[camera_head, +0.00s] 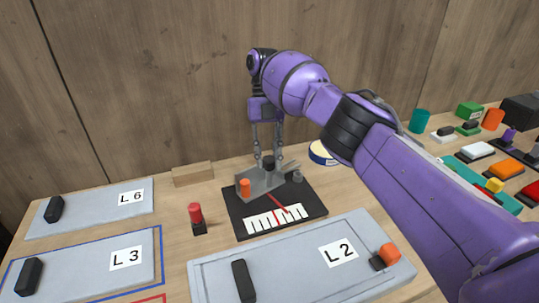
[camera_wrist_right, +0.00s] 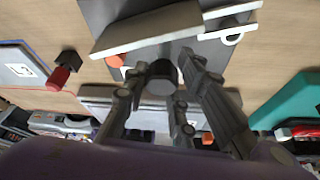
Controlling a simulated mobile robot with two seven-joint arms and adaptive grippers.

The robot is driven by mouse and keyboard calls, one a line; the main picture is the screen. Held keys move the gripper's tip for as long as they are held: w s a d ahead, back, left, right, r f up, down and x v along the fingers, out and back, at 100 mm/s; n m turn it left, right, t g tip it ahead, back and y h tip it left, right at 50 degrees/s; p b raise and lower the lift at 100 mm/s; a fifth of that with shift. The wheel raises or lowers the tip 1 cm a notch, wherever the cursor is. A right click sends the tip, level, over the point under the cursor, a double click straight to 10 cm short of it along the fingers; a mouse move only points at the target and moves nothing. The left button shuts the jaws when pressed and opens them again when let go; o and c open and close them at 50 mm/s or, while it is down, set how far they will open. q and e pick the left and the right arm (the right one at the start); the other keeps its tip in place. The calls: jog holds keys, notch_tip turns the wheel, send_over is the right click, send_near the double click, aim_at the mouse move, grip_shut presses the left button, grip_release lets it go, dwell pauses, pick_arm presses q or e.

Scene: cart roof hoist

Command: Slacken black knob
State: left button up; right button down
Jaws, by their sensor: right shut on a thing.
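The black knob (camera_head: 269,163) stands on top of a grey wedge-shaped block (camera_head: 264,182) on a black base plate (camera_head: 312,205). My right gripper (camera_head: 268,157) comes down from above, its fingers on either side of the knob and shut on it. In the right wrist view the knob (camera_wrist_right: 161,80) shows as a dark cylinder between the fingertips (camera_wrist_right: 160,73). An orange knob (camera_head: 245,187) and a grey knob (camera_head: 297,176) are also on this device. A white scale (camera_head: 262,223) with a red pointer (camera_head: 279,203) lies in front. My left gripper is out of view.
A red-topped peg (camera_head: 195,214) stands left of the device. Grey panels labelled L 6 (camera_head: 95,208), L 3 (camera_head: 85,276) and L 2 (camera_head: 300,280) lie around it. Several coloured parts crowd the right side.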

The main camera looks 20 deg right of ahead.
jog(key=shift+a+n, duration=0.35)
jog(key=shift+n, duration=0.25)
jog(key=shift+f+h, duration=0.15)
jog(key=shift+h, duration=0.15)
jog(key=c, duration=1.6)
grip_release()
jog(key=shift+a, duration=0.15)
jog(key=shift+d, duration=0.2)
notch_tip(320, 180, up, 10)
jog(key=shift+r, duration=0.1)
jog(key=shift+o, duration=0.2)
